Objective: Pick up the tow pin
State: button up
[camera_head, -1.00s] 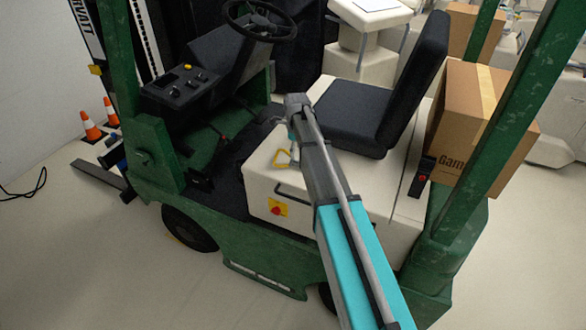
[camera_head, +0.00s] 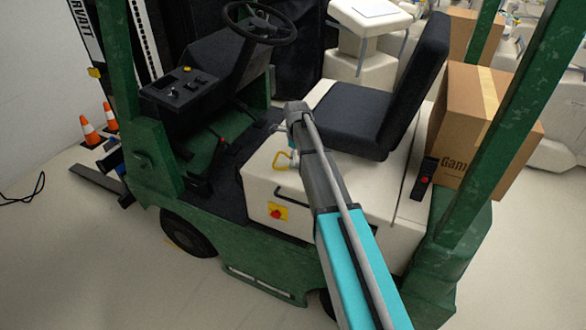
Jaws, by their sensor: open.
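My gripper (camera_head: 278,127) shows only as small grey parts left of the wrist, above the loop. It is open, and nothing shows in it. Whether it touches the loop cannot be told.
The black seat (camera_head: 345,115), steering wheel (camera_head: 260,22) and control console (camera_head: 185,90) stand around the footwell. A green post (camera_head: 500,130) and a cardboard box (camera_head: 480,125) are at the right. Orange cones (camera_head: 90,130) stand at the left. The floor in front is clear.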

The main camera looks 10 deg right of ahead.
aim_at(296, 165)
jog(key=shift+d+f+b, duration=0.1)
jog(key=shift+f+b, duration=1.8)
jog(key=shift+f, duration=0.2)
jog(key=shift+c, duration=0.3)
grip_shut()
